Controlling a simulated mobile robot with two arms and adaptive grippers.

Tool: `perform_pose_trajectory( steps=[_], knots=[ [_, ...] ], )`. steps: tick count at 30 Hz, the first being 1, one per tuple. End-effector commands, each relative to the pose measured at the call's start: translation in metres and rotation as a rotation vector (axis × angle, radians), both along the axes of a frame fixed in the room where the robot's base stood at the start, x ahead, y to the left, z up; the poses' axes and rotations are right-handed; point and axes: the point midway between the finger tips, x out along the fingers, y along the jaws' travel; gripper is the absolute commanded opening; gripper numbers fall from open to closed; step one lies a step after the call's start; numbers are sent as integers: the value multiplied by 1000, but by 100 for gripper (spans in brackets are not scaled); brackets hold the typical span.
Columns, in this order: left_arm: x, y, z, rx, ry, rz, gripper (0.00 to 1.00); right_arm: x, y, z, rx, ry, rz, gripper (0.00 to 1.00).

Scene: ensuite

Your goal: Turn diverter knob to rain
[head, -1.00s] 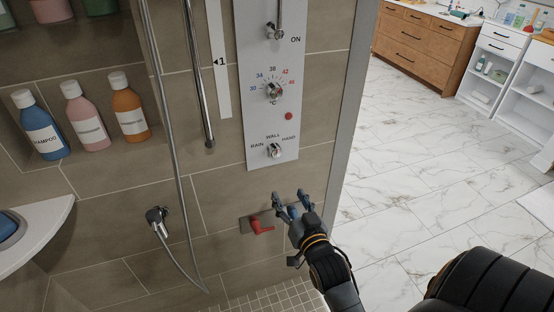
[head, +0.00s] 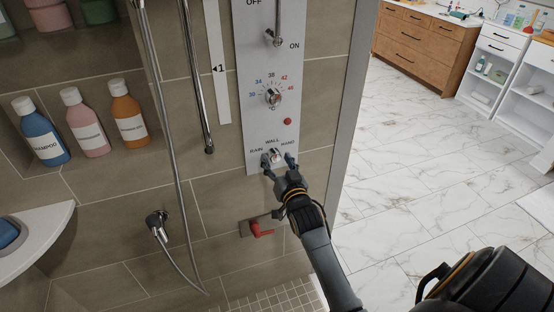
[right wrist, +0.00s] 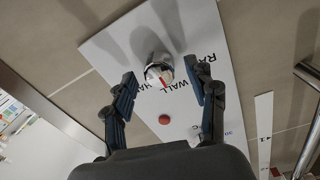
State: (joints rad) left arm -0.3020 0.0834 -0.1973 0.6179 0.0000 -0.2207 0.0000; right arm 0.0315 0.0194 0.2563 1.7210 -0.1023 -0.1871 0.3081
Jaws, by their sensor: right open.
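The diverter knob (head: 275,155) is a small chrome knob at the bottom of the white shower panel (head: 256,125), with RAIN at its left, WALL above and HAND at its right. In the right wrist view the knob (right wrist: 158,72) shows a red mark that points roughly toward WALL. My right gripper (head: 278,161) is open at the knob, one finger on each side. The right wrist view shows gaps between the fingers and the knob. My left gripper is not in view.
Above the knob are a red button (head: 287,121), the temperature knob (head: 272,97) and the ON/OFF lever (head: 274,38). A red lever (head: 261,229) sits on the wall below. A shower hose (head: 176,150) hangs at the left. Bottles stand in the niche.

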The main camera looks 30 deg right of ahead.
Motion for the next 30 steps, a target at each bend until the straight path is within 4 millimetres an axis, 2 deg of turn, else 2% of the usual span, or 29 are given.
perform_pose_trajectory(
  steps=[10,18,30],
  knots=[
    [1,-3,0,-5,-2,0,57,4,-1,0,0,-1,0,57],
    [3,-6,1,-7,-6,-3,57,4,-1,0,0,0,0,3],
    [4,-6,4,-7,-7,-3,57,4,-1,1,-68,16,0,2]
  ],
)
